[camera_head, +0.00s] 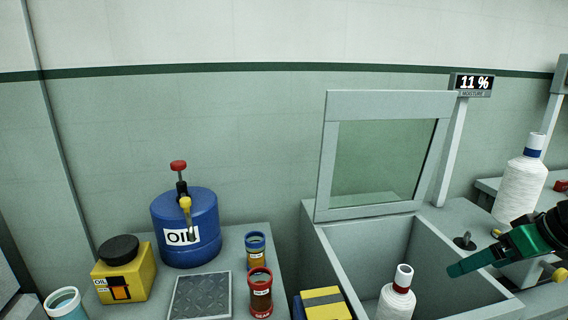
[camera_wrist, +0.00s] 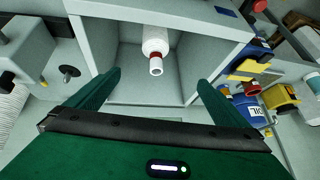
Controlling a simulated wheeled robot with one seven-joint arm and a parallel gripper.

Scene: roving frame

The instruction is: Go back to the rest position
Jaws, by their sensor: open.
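My green gripper (camera_head: 476,262) enters from the right in the head view, above the right rim of an open grey box. In the wrist view my gripper (camera_wrist: 158,88) has its two fingers spread apart with nothing between them. A white spool with a red band (camera_head: 397,295) stands inside the box, apart from the gripper. The spool also shows in the wrist view (camera_wrist: 155,45), beyond the fingertips. The grey box (camera_head: 318,252) has its windowed lid (camera_head: 380,155) raised. The lower part of the spool is cut off in the head view.
A larger white spool with a blue band (camera_head: 520,185) stands at the right. A display (camera_head: 473,85) reads 11 % on a post. At the left are a blue oil can (camera_head: 187,228), a yellow oil container (camera_head: 124,275) and small jars (camera_head: 260,293). A yellow-and-blue box (camera_head: 325,304) sits in front.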

